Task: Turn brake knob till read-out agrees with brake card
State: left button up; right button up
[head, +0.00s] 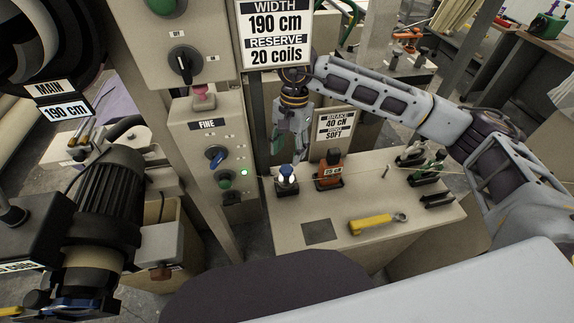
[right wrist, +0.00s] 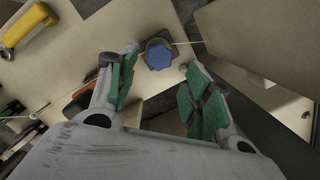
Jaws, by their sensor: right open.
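The blue brake knob (head: 286,170) sits on a small dark base on the beige table. In the right wrist view the knob (right wrist: 159,54) lies between my open fingertips, with a gap on both sides. My right gripper (head: 290,150) points down just above the knob, open and empty. The orange unit (head: 329,160) beside it carries a small read-out label (head: 333,171) that seems to say 25 cN; its digits are small. The brake card (head: 336,126) behind reads BRAKE 40 cN, SOFT.
A yellow tool (head: 372,223) lies near the table's front. Dark and green yarn clips (head: 426,168) stand at the right. A thin yarn crosses the table near the knob. A control post with a FINE panel (head: 208,125) stands left. A dark square (head: 319,231) marks the table front.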

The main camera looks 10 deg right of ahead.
aim_at(286, 169)
jog(key=shift+s+a+f+b, duration=0.15)
jog(key=shift+f+b, duration=0.2)
jog(key=shift+f, duration=0.95)
jog(key=shift+s+f, duration=0.1)
jog(key=shift+f, duration=0.8)
jog(key=shift+a+f, duration=0.15)
jog(key=shift+f, duration=0.45)
jog(key=shift+f+b, duration=0.15)
jog(key=shift+b, duration=0.35)
pick_arm(q)
jog(key=shift+s+a+f, duration=0.15)
jog(key=shift+a+f, duration=0.05)
jog(key=shift+f, duration=0.8)
pick_arm(e)
jog(key=shift+s, duration=0.1)
